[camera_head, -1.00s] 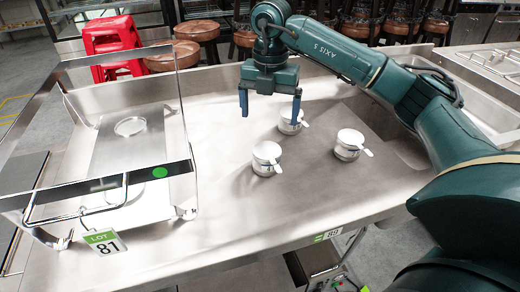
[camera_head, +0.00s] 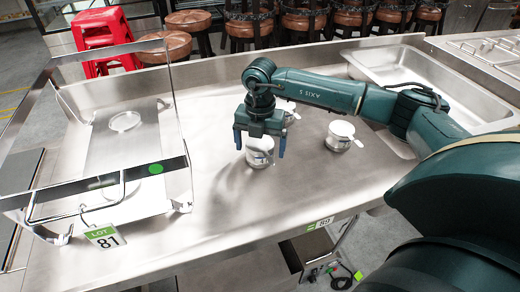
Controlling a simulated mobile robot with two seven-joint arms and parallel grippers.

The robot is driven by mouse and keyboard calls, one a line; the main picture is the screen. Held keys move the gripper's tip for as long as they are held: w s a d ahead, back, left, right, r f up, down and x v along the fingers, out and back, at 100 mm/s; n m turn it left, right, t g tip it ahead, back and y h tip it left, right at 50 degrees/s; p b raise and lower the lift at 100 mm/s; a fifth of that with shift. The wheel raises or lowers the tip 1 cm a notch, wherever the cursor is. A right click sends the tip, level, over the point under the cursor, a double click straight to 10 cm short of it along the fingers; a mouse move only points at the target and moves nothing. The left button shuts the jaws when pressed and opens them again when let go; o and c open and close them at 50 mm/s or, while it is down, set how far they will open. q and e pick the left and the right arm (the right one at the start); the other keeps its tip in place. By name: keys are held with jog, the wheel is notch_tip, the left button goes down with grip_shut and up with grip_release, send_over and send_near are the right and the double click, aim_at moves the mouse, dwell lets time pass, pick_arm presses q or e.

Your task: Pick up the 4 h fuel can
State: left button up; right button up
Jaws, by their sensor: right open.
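Three small silvery cans with white lids stand on the steel table. The front-left can (camera_head: 259,160) is directly under and between the fingers of my right gripper (camera_head: 260,146). The right gripper points down and is open, with one blue finger on each side of this can's upper part; I see no clear contact. A second can (camera_head: 340,136) stands to the right with a lid tab sticking out. A third can (camera_head: 290,114) is behind, partly hidden by the gripper. The print on the cans is too small to read as 4 h. My left gripper is out of view.
A steel frame with clear panels and a lot 81 tag (camera_head: 103,236) stands at the left of the table. A sunken basin (camera_head: 400,68) lies at the back right. Red stools (camera_head: 102,36) stand behind. The table's front middle is bare.

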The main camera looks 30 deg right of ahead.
jog(key=shift+c, duration=0.2)
jog(key=c, duration=1.2)
jog(key=shift+o, duration=0.2)
